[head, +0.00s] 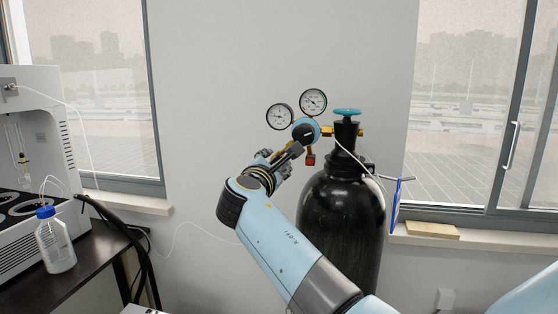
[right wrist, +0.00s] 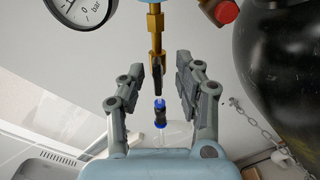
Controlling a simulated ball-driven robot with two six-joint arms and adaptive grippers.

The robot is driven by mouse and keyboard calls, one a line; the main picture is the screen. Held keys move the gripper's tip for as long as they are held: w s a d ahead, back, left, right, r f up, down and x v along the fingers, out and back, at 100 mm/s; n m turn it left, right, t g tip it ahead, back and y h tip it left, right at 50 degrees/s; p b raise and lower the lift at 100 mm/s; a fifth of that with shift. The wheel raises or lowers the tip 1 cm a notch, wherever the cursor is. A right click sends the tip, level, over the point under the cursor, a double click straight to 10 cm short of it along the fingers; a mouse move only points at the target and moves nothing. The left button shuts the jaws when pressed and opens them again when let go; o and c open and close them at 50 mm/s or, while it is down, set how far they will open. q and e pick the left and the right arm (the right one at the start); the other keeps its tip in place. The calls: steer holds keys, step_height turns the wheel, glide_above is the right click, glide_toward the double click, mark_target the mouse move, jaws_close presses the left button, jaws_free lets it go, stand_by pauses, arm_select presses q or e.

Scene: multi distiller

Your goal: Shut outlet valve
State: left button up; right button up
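The gas cylinder's regulator (head: 313,124) carries two round gauges. My right gripper (head: 280,157) is just below and left of it in the head view, and there it hides most of the outlet side. In the right wrist view a brass outlet stem (right wrist: 155,30) comes down from the regulator to a narrow dark valve part (right wrist: 156,76). A small blue and black piece (right wrist: 160,113) shows below it. My right gripper (right wrist: 160,77) is open, with one finger on each side of the dark part and visible gaps. My left gripper is not in view.
The black cylinder (head: 335,215) has a blue handwheel (head: 347,112) on top. A red knob (head: 310,160) is under the regulator. A dark table (head: 85,265) at left holds a blue-capped bottle (head: 55,245) and a white machine (head: 40,110). A chain (right wrist: 255,122) hangs beside the cylinder.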

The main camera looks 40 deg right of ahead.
steer(key=shift+s+a+r, duration=0.15)
steer(key=shift+a+r, duration=0.05)
steer(key=shift+a, duration=0.1)
steer(key=shift+c, duration=1.4)
steer(key=shift+d, duration=0.15)
jaws_close()
steer(key=shift+f, duration=0.1)
arm_select(q)
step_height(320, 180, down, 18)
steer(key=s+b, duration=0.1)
steer(key=b, duration=1.6)
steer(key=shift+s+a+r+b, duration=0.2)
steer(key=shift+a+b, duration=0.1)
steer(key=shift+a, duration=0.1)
arm_select(e)
steer(key=shift+f+m, duration=0.2)
steer(key=shift+m, duration=4.3)
steer(key=shift+f+m, duration=0.2)
steer(key=shift+m, duration=4.3)
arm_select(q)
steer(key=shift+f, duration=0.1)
